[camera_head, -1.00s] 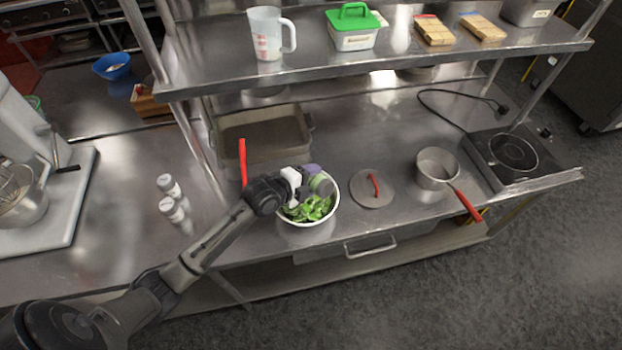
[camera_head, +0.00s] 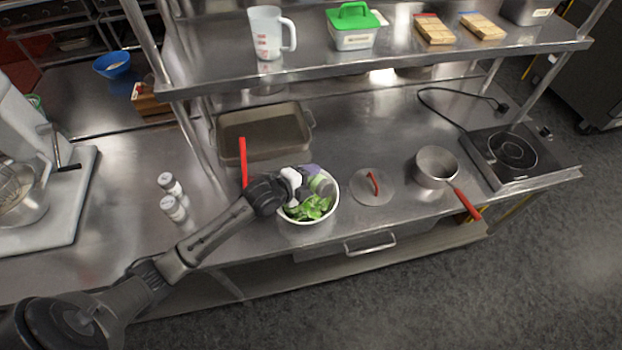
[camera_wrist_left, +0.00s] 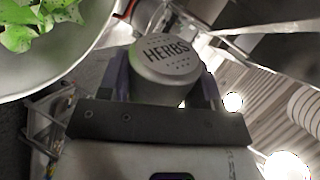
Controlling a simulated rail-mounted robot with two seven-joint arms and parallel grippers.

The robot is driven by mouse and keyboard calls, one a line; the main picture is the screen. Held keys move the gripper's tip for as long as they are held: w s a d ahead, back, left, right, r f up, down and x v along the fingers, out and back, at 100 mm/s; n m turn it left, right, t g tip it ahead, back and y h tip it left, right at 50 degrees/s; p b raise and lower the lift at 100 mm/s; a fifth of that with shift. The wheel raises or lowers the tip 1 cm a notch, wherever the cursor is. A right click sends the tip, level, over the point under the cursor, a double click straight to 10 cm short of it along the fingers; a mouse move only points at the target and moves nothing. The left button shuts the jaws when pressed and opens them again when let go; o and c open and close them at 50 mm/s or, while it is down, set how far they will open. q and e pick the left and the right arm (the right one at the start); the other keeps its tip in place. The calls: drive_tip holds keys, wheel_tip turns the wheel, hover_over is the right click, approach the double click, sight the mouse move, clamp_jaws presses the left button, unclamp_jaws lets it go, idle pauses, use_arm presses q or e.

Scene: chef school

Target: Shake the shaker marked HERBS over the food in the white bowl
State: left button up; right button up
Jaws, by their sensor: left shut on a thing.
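The white bowl (camera_head: 332,204) stands near the front edge of the steel counter, with green leaves (camera_head: 308,208) in it. My left gripper (camera_head: 312,182) is over the bowl's far side. In the left wrist view, its fingers close on both sides of the HERBS shaker (camera_wrist_left: 165,58), whose perforated lid with the word HERBS faces the camera. The bowl's rim (camera_wrist_left: 88,62) and leaves (camera_wrist_left: 38,20) show at the upper left there, apart from the shaker. In the head view the shaker is mostly hidden by the gripper. My right gripper is not in view.
Two white-capped shakers (camera_head: 172,207) stand left of the bowl. A lid (camera_head: 371,187), a saucepan (camera_head: 436,167) and a hot plate (camera_head: 512,152) are to the right. A shelf (camera_head: 380,62) overhangs the back.

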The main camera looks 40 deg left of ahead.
use_arm(q)
drive_tip(key=shift+r, duration=0.5)
drive_tip(key=shift+f, duration=0.5)
wheel_tip(320, 180, down, 2)
drive_tip(key=shift+f+b, duration=0.25)
drive_tip(key=shift+b, duration=0.65)
drive_tip(key=shift+r, duration=0.1)
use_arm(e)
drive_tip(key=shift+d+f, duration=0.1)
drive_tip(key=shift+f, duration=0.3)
